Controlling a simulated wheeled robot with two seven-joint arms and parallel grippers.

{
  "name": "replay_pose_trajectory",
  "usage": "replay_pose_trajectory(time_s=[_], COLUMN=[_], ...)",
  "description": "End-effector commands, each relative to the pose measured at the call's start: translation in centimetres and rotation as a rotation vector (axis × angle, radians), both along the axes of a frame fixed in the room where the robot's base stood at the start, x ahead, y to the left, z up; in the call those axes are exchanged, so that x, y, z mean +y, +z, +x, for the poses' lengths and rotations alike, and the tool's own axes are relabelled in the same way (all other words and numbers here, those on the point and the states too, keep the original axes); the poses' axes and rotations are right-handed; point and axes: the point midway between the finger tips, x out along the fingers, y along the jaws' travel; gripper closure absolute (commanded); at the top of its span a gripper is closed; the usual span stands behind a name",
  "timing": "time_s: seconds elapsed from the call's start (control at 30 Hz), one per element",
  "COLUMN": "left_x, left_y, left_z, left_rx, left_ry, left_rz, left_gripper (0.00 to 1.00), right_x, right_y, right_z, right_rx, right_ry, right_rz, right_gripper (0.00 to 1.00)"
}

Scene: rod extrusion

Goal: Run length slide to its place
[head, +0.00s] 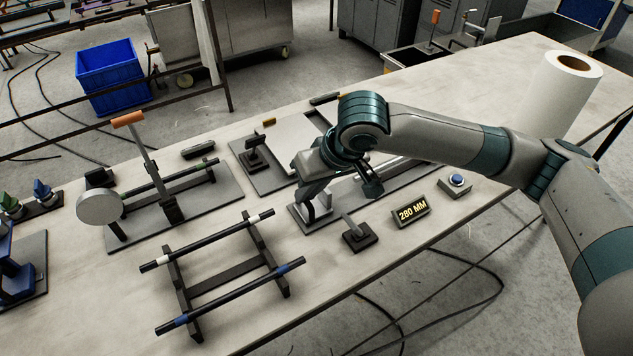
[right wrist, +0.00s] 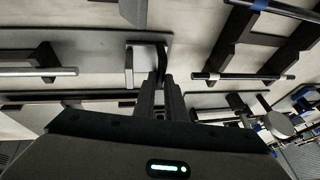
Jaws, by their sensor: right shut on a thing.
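The length slide's station is a dark base plate (head: 300,219) with a pale upright and a metal rail, which also shows in the right wrist view (right wrist: 40,72). My right gripper (head: 345,190) is low over this plate and hides much of it in the head view. In the right wrist view its fingers (right wrist: 162,85) are close together on a dark piece, which I take to be the length slide (right wrist: 160,52). That piece is beside the pale upright (right wrist: 129,68). Its exact position along the rail is hard to tell. My left gripper is not in view.
A display (head: 411,212) reads 280 MM, with a blue button (head: 457,180) near it. A small dark stop (head: 358,235) stands in front. A rack (head: 228,272) holds two dark rods, left of the plate. A lever press (head: 150,165) and a white roll (head: 555,95) stand farther off.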

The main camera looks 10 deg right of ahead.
Motion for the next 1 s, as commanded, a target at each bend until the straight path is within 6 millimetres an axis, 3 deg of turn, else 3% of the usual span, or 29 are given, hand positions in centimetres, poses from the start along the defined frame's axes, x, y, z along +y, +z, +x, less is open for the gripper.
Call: replay_pose_trajectory(time_s=[0.13, 0.17, 0.23, 0.67, 1.0], left_x=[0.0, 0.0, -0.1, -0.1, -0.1], left_y=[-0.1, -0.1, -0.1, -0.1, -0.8], left_z=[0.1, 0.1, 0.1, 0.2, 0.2], left_rx=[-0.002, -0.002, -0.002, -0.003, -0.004], left_ry=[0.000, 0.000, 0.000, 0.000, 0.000], left_rz=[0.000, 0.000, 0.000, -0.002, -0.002], left_gripper=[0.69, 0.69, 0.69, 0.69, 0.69], right_x=[0.3, 0.3, 0.3, 0.0, -1.1], right_y=[-0.1, -0.1, -0.1, 0.2, 3.7], right_z=[-0.3, -0.3, -0.3, -0.2, -1.2], right_rx=[0.004, 0.004, 0.004, 0.001, -0.002], right_ry=[0.007, 0.007, 0.007, 0.004, 0.005], right_rz=[0.005, 0.005, 0.005, 0.003, 0.003], right_gripper=[1.00, 0.87, 0.71, 0.71, 0.71])
